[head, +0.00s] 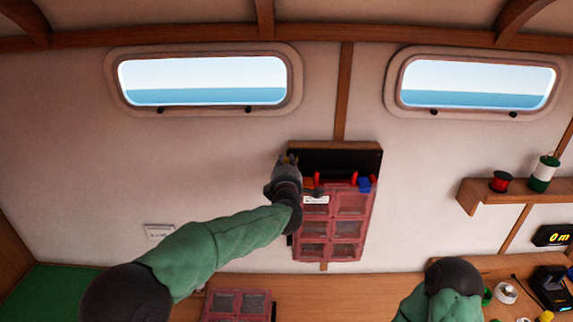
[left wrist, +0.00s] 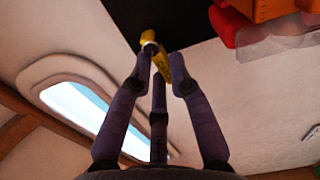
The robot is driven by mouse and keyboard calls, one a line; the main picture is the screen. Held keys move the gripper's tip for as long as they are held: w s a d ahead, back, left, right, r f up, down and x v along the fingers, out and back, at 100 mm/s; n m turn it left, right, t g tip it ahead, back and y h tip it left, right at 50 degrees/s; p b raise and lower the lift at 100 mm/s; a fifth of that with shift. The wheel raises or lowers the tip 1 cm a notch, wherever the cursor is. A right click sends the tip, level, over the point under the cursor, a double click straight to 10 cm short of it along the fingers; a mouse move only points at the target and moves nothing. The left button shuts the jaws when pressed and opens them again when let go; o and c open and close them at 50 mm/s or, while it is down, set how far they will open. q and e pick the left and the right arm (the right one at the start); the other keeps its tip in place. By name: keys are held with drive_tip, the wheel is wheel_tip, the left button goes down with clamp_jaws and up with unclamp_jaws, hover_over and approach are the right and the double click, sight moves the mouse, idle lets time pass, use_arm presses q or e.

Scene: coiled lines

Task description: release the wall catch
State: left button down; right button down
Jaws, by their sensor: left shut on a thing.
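The yellow wall catch (left wrist: 148,36), with partly readable dark lettering, shows in the left wrist view at the edge of a black panel. My left gripper (left wrist: 160,68) has its dark fingers closed around the catch. In the head view, my left gripper (head: 288,163) is at the upper left edge of the black wall panel (head: 345,158), and it hides the catch there. A red case front with clear windows (head: 333,222) hangs below the panel. My right arm shows at the lower right, but its gripper is out of frame.
Orange, red and blue items (head: 364,185) sit at the top of the red case. Another red windowed box (head: 237,304) lies on the wooden bench below. A shelf (head: 515,194) with a red spool (head: 501,181) is at the right.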

use_arm(q)
drive_tip(key=shift+d+m, duration=0.1)
drive_tip(key=shift+m, duration=0.5)
use_arm(e)
drive_tip(key=shift+r, duration=0.1)
use_arm(q)
drive_tip(key=c, duration=1.1)
unclamp_jaws()
drive_tip(key=shift+c, duration=0.2)
drive_tip(key=shift+r, duration=0.1)
drive_tip(key=shift+s, duration=0.15)
drive_tip(key=s, duration=1.1)
drive_tip(key=shift+s, duration=0.4)
